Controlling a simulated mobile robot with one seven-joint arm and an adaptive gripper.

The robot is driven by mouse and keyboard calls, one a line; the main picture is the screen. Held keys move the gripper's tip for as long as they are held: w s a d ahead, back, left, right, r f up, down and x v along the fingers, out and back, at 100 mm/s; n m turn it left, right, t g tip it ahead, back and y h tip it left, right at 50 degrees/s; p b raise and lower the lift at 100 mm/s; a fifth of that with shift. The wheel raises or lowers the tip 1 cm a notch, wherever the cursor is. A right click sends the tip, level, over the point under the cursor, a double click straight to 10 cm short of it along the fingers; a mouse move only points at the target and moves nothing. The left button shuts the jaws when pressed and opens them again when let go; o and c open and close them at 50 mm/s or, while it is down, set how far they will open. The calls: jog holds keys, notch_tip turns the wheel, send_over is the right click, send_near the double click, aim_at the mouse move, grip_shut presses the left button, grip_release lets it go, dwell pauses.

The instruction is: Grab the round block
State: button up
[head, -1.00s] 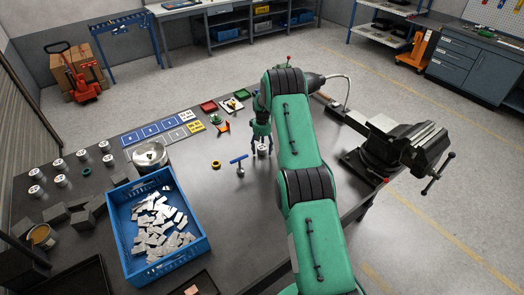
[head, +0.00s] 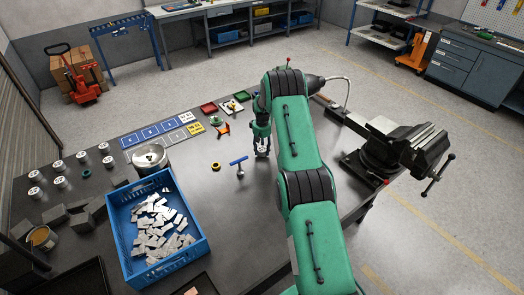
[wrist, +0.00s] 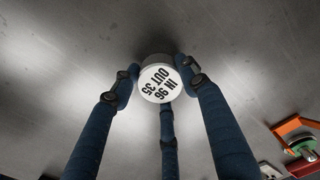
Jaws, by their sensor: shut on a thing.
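The round block (wrist: 160,84) is a short cylinder with a white top that reads "IN 96 OUT 35" in dark print. It is in the middle of the wrist view, on or just above the grey table top; I cannot tell which. My gripper (head: 262,150) has several dark blue fingers, shut on the block with fingertips against its sides. In the head view the block is mostly hidden between the fingers.
A blue T-handled tool (head: 239,165) and a yellow ring (head: 215,166) lie left of my gripper. A blue crate (head: 203,249) of metal pieces stands front left. Several white-topped cylinders are far left. A vise (head: 395,150) stands at the right.

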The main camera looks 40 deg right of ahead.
aim_at(262, 148)
jog(key=shift+w+r, duration=0.1)
jog(key=shift+r, duration=1.4)
jog(key=shift+s+r, duration=0.2)
jog(key=shift+r, duration=0.05)
jog(key=s+a, duration=0.2)
jog(key=s, duration=0.2)
jog(key=s+a+r, duration=0.1)
jog(key=s+a, duration=0.1)
jog(key=s, duration=0.3)
jog(key=s+a, duration=0.3)
jog(key=s, duration=0.2)
jog(key=shift+r, duration=0.2)
